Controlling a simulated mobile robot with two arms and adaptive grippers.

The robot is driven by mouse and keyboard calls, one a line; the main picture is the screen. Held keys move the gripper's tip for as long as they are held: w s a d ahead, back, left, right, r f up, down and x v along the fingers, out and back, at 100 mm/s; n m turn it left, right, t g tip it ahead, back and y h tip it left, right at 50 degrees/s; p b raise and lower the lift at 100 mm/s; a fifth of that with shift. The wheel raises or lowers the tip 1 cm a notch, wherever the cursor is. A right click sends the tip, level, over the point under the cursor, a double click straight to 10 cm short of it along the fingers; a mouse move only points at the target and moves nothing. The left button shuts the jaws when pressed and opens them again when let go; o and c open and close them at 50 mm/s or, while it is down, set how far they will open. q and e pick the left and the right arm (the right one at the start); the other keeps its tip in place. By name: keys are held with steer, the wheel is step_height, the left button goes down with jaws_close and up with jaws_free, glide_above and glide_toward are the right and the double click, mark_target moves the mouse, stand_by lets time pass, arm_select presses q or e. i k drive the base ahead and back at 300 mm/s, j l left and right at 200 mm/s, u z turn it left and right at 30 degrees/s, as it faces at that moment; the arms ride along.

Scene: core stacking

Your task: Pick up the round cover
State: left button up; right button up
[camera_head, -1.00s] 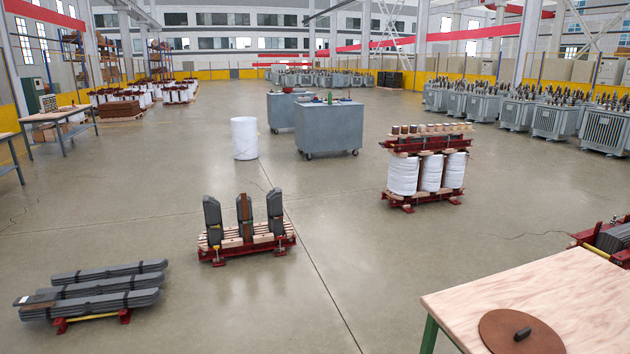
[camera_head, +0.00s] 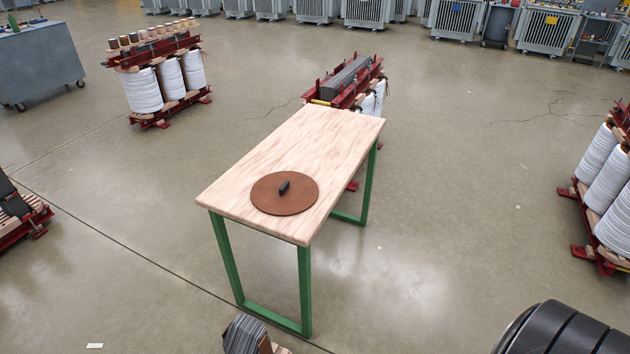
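The round cover (camera_head: 285,194) is a flat brown disc with a small black handle at its middle. It lies flat on the near half of a wooden table top (camera_head: 325,135) with green legs, close to the table's near end. Nothing lies on the cover, and its whole outline shows. Neither of my grippers is in view, so I cannot see where they are relative to the cover.
A red-framed core (camera_head: 346,82) stands close behind the table. A coil assembly (camera_head: 162,75) stands at the back left, and another (camera_head: 610,190) at the right edge. A grey stack (camera_head: 243,334) is at the bottom. The floor right of the table is open.

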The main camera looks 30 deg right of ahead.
mark_target(282, 194)
steer(key=z, duration=1.9)
steer(key=i+l, duration=0.1)
steer(key=i, duration=1.25)
steer(key=i+l, duration=0.1)
steer(key=i, duration=1.25)
steer(key=i+l, duration=0.15)
steer(key=i, duration=1.25)
steer(key=u, duration=0.45)
steer(key=i+u, duration=0.1)
steer(key=u, duration=0.3)
steer(key=l+u, duration=0.1)
steer(key=u, duration=0.35)
steer(key=i+l+u, duration=0.1)
steer(key=u, duration=0.35)
steer(key=l+u, duration=0.1)
steer(key=u, duration=0.3)
